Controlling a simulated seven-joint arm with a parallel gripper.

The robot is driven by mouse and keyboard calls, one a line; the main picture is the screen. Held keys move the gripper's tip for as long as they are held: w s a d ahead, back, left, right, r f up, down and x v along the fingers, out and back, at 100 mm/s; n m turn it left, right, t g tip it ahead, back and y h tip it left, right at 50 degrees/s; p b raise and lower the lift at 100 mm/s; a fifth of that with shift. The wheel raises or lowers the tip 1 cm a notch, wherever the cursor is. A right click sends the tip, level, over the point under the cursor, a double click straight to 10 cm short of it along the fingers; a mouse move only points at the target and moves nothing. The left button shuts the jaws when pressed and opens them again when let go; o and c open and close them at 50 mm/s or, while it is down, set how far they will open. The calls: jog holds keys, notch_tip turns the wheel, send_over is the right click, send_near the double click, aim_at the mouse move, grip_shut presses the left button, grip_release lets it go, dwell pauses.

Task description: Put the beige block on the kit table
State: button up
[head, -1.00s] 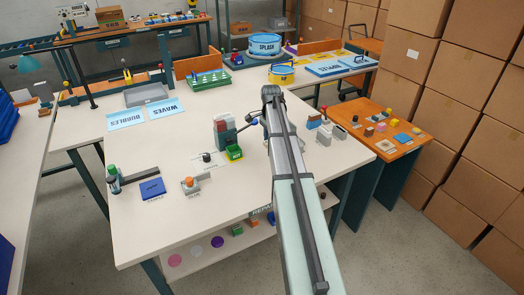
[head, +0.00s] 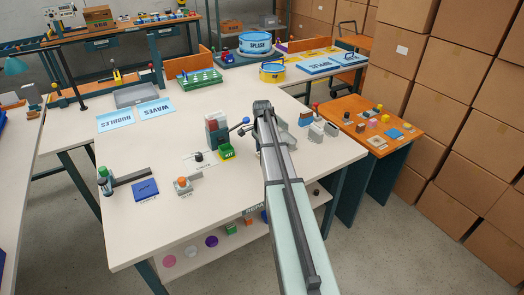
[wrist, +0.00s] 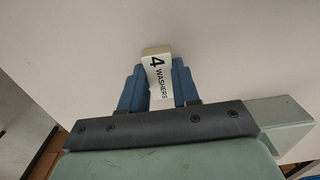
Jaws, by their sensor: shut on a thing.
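In the wrist view my gripper (wrist: 158,84) has its two blue fingers closed on the beige block (wrist: 157,50). The block carries a white label reading "4 WASHERS", and its beige end sticks out past the fingertips. A plain pale surface lies behind it. In the head view my arm reaches over the white table (head: 130,230); the fingers and the block cannot be made out there. An orange table (head: 410,148) with several small blocks and parts stands to the right of the white table. I cannot tell for sure that it is the kit table.
A green box marked "KIT" (head: 227,153) stands near the white table's middle, by a grey and red fixture (head: 214,130). Grey parts (head: 316,132) stand right of my arm. Stacked cartons (head: 455,120) line the right side. The white table's front left is largely clear.

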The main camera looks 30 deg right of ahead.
jog(key=o, duration=1)
notch_tip(320, 180, up, 12)
jog(key=shift+r, duration=0.1)
